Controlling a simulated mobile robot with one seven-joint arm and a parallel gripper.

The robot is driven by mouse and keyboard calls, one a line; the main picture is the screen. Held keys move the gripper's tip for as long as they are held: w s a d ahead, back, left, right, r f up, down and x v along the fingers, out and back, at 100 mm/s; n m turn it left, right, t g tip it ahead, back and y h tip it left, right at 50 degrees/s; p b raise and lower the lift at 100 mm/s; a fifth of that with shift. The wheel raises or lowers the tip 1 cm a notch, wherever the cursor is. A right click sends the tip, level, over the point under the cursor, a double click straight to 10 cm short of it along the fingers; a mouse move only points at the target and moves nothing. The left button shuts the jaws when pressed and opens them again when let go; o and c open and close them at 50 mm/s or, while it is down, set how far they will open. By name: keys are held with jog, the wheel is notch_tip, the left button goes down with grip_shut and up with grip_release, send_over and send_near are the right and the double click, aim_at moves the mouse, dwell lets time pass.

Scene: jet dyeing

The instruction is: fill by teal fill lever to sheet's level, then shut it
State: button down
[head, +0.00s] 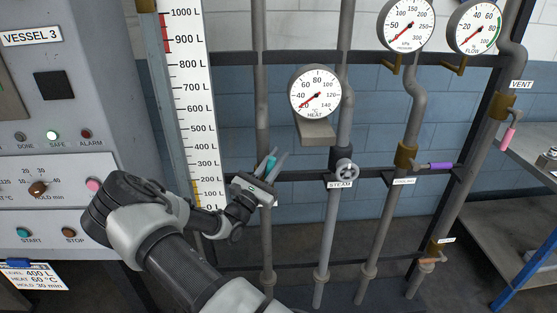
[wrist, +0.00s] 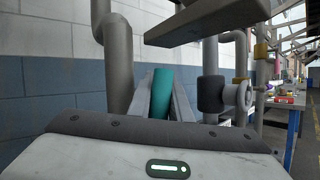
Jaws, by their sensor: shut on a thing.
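The teal fill lever (head: 270,166) is on the pipe right of the level scale; it also shows in the wrist view (wrist: 162,93). My gripper (head: 266,169) is shut on it, with one finger along each side. The lever's pivot and valve body are hidden behind my gripper. The level scale (head: 196,110) runs from 0 to 1000 L, with a yellow band near the bottom and a red band near the top. I cannot make out a liquid level beside it. The sheet (head: 36,277) at the lower left reads level 400 L, heat 60 °C, hold 30 min.
The STEAM handwheel (head: 346,171) is right of my gripper, below the HEAT gauge (head: 314,93). A purple lever (head: 440,166) and a pink VENT lever (head: 507,139) are farther right. The control panel (head: 50,180) with a green SAFE lamp is at the left.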

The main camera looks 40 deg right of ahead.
jog(key=c, duration=1.6)
grip_release()
jog(key=shift+c, duration=0.2)
jog(key=shift+a, duration=0.1)
jog(key=b+v, duration=0.1)
jog(key=v, duration=1.6)
jog(key=shift+f, duration=0.15)
